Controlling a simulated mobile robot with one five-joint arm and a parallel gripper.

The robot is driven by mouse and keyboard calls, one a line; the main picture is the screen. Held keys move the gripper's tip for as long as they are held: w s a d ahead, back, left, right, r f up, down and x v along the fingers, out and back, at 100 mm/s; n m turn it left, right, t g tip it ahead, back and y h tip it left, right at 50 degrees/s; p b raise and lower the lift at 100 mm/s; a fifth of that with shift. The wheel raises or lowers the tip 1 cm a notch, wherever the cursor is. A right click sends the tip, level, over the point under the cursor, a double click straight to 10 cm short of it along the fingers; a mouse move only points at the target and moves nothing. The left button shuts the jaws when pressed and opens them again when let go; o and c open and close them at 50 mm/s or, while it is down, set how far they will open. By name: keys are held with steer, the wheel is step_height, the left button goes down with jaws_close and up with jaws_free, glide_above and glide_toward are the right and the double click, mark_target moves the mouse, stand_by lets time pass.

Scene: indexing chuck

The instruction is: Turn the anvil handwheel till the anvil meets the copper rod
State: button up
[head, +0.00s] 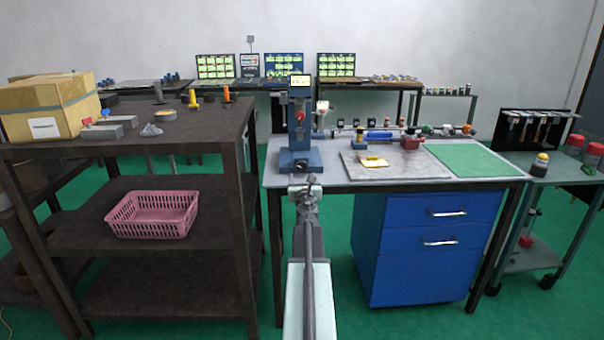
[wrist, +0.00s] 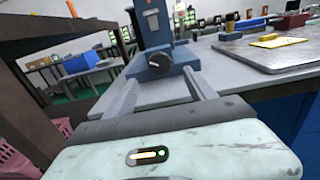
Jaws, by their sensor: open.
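A blue bench machine (head: 300,135) stands on the table's left end; its blue column (wrist: 153,22) rises in the wrist view. A dark round knob (wrist: 159,63) with a pale mark sits low on its front; it looks like the handwheel. My gripper (head: 305,188) is in front of the machine's base at the table's near edge. In the wrist view my gripper (wrist: 161,78) is open and empty, its fingers apart to either side of the knob, which appears beyond the tips. I cannot make out the anvil or the copper rod in either view.
A grey mat (head: 395,168) with a yellow piece (head: 374,162) lies right of the machine. A green mat (head: 466,160) is further right. A dark shelf (head: 190,130) stands close on the left, with a pink basket (head: 152,214). Blue drawers (head: 425,245) are below the table.

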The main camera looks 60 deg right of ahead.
mark_target(302, 168)
steer(key=x, duration=0.7)
steer(key=shift+w+d+f, duration=0.1)
steer(key=shift+w+d, duration=0.05)
steer(key=shift+w, duration=0.05)
steer(key=c, duration=1.3)
steer(key=shift+d, duration=0.1)
steer(key=shift+c, duration=0.3)
